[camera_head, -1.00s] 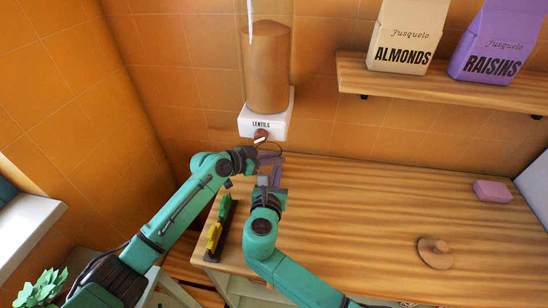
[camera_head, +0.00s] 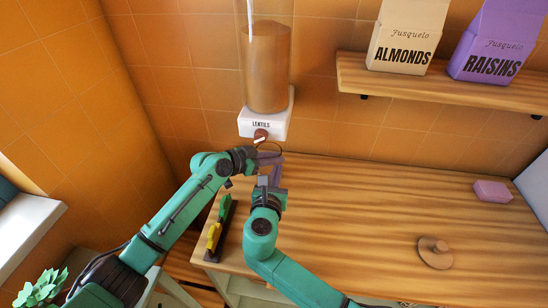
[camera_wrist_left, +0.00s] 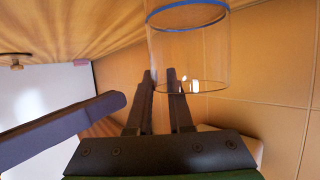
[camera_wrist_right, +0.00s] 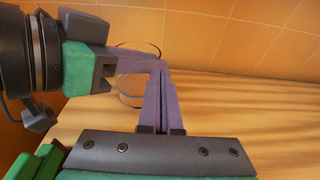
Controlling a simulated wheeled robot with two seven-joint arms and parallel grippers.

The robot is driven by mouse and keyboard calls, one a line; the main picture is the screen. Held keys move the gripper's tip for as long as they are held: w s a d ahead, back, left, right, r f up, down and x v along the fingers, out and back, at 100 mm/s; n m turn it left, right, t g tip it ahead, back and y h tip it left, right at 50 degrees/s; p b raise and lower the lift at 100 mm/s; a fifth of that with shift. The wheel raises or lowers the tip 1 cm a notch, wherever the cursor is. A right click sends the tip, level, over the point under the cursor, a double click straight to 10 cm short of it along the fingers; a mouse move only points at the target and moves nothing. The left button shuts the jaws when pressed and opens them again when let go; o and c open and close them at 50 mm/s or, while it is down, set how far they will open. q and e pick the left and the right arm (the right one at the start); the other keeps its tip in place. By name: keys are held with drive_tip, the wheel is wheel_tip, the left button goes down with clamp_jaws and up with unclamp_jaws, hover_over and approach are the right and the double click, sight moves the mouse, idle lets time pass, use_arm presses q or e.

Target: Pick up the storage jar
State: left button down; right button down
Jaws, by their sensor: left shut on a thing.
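The storage jar is a clear glass cylinder with a blue rim (camera_wrist_left: 188,50) in the left wrist view. In the head view only a thin outline of it shows below the lentil dispenser, largely behind my grippers. My left gripper (camera_head: 268,158) is shut on the jar's wall, with its two fingertips (camera_wrist_left: 160,78) at the glass. In the right wrist view, part of the jar (camera_wrist_right: 131,88) shows behind the fingers. My right gripper (camera_head: 276,168) is close beside the left one; its fingers (camera_wrist_right: 160,78) look shut together, with nothing visible between them.
A lentil dispenser (camera_head: 263,125) hangs on the wall just above the grippers. A round wooden lid (camera_head: 435,253) and a pink block (camera_head: 492,191) lie on the wooden counter (camera_head: 350,220). A shelf (camera_head: 450,90) holds the almonds and raisins packages. The counter's middle is clear.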

drive_tip(key=r+v, duration=0.1)
drive_tip(key=v, duration=1.1)
drive_tip(key=shift+a+r, duration=0.1)
